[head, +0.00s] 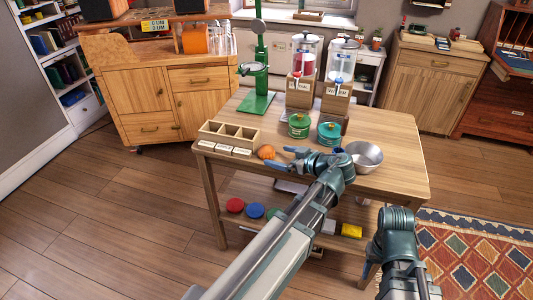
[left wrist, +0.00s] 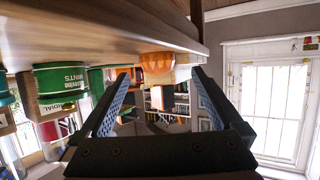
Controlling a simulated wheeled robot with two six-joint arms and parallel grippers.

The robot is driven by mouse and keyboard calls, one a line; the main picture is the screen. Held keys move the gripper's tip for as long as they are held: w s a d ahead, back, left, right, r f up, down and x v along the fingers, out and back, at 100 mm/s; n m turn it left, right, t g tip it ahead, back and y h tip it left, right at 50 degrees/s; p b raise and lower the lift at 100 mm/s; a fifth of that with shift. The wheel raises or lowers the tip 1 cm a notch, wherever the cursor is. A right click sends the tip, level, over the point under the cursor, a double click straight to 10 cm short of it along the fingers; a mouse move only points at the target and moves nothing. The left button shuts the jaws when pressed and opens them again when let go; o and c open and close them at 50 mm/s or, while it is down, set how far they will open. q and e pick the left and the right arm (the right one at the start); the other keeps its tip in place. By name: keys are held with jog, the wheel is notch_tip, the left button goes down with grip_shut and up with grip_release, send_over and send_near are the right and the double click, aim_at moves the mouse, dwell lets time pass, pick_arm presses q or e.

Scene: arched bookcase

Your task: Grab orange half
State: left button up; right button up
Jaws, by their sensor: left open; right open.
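The orange half (head: 266,152) sits on the wooden table near its front edge, beside a divided wooden box. My left gripper (head: 281,156) is open, low over the tabletop, just right of the orange half, with its fingers pointing at it. In the left wrist view the picture is turned, with the tabletop along the upper left. There the orange half (left wrist: 154,62) shows ahead, between and just beyond the open fingertips (left wrist: 161,76). Nothing is held. Part of my right arm shows at the lower right of the head view, but its jaws do not show.
The wooden box (head: 229,139) stands left of the orange half. Green (head: 299,126) and teal (head: 329,133) tins stand behind my left wrist. A metal bowl (head: 364,157) is at the right. A green stand (head: 258,75) and dispensers (head: 302,68) stand farther back.

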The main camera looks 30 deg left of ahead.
aim_at(272, 153)
pick_arm(q)
jog(key=b+x, duration=0.1)
jog(key=x, duration=0.4)
jog(key=shift+w+d+b, duration=0.1)
jog(key=shift+w+b, duration=0.05)
jog(key=shift+b, duration=0.2)
jog(key=shift+r, duration=0.1)
jog(key=c, duration=1.4)
notch_tip(272, 153, up, 10)
jog(key=p, duration=1)
